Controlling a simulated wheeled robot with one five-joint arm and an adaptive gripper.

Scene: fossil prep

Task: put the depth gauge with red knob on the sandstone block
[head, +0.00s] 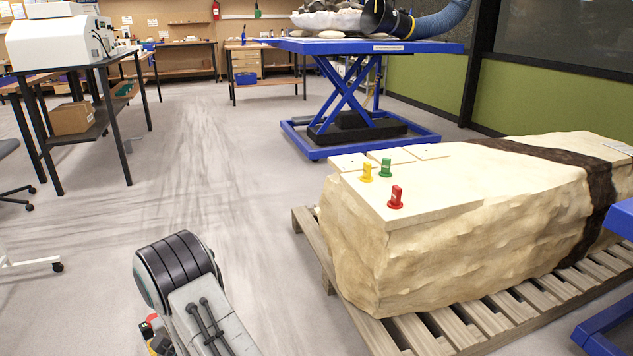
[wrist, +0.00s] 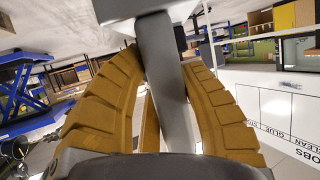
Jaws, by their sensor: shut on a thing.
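The depth gauge with the red knob (head: 395,198) stands upright on the pale flat slab on top of the sandstone block (head: 465,240), near its front corner. A yellow-knobbed gauge (head: 367,172) and a green-knobbed gauge (head: 385,167) stand behind it. My gripper (wrist: 163,62) shows in the wrist view, its ribbed tan fingers shut on a grey bar (wrist: 168,95) that runs up between them to a wider grey piece. I cannot tell what this grey bar is. The gripper's fingers do not show in the head view, and no gauge can be made out in the wrist view.
The block lies on a wooden pallet (head: 425,335). A blue lift table (head: 420,48) stands behind, and a dark-legged bench (head: 75,66) with a white machine stands at the left. The floor between them is clear. A whiteboard (wrist: 285,105) shows in the wrist view.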

